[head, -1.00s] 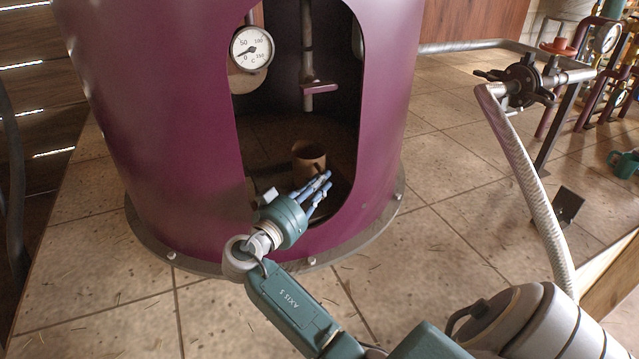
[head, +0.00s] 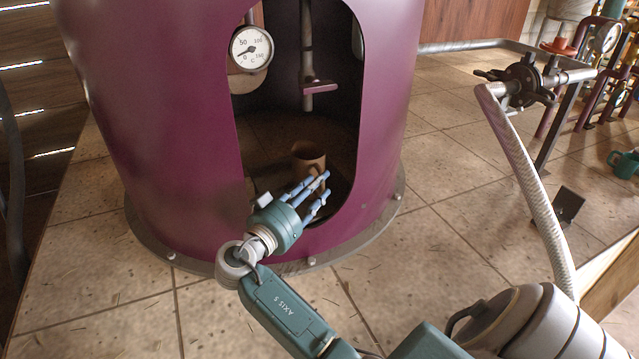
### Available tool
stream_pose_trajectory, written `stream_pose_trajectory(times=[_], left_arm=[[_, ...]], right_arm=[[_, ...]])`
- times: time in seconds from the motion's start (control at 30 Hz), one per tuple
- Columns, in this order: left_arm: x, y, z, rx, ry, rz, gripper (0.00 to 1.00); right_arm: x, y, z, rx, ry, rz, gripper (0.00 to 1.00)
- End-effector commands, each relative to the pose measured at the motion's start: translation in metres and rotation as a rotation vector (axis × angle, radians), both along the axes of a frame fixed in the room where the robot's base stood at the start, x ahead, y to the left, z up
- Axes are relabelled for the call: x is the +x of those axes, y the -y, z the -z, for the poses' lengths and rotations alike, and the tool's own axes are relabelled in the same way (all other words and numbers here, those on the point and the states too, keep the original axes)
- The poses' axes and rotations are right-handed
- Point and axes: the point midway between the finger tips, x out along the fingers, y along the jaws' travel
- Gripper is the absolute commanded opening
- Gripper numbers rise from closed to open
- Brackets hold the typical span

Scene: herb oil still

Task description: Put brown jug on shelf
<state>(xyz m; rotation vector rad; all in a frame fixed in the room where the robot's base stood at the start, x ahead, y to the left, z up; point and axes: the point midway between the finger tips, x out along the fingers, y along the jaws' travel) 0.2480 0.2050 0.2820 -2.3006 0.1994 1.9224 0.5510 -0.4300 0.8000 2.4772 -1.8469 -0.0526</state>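The brown jug (head: 309,158) stands upright inside the open front of the purple still (head: 160,120), on its dark floor. My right gripper (head: 321,194) reaches in at the opening's lower edge, just in front of and below the jug in the picture. Its blue fingers are spread apart with nothing between them. The lower part of the jug is partly hidden behind the fingers; I cannot tell whether they touch it. A small pinkish ledge (head: 320,88) is on a vertical pipe inside the still, above the jug. My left gripper is not in view.
A round gauge (head: 251,48) hangs at the opening's upper left. A valve with a black handle (head: 525,80) and a pale hose (head: 530,180) stand to the right. A teal mug (head: 624,164) is at the far right. The tiled surface (head: 100,290) in front is mostly clear.

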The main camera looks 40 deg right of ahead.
Motion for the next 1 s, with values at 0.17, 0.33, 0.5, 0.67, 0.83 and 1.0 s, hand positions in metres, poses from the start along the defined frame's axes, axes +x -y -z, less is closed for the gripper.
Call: stream_pose_trajectory(times=[0.17,0.33,0.5,0.67,0.83,1.0], left_arm=[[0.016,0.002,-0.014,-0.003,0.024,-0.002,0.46],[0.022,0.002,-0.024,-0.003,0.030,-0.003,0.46],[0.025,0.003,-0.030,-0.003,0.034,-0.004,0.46],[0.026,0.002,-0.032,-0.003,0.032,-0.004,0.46],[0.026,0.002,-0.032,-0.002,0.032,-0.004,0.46],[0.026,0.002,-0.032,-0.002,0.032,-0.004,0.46]], right_arm=[[-0.012,-0.042,0.003,0.004,0.000,-0.002,0.35],[-0.022,-0.074,0.002,0.003,0.001,-0.001,0.35],[-0.028,-0.093,0.002,0.003,0.000,0.000,0.35],[-0.030,-0.099,0.001,0.000,0.001,0.001,0.35],[-0.030,-0.099,0.000,0.000,0.001,0.001,0.35],[-0.030,-0.099,0.001,0.000,0.001,0.001,0.35]])
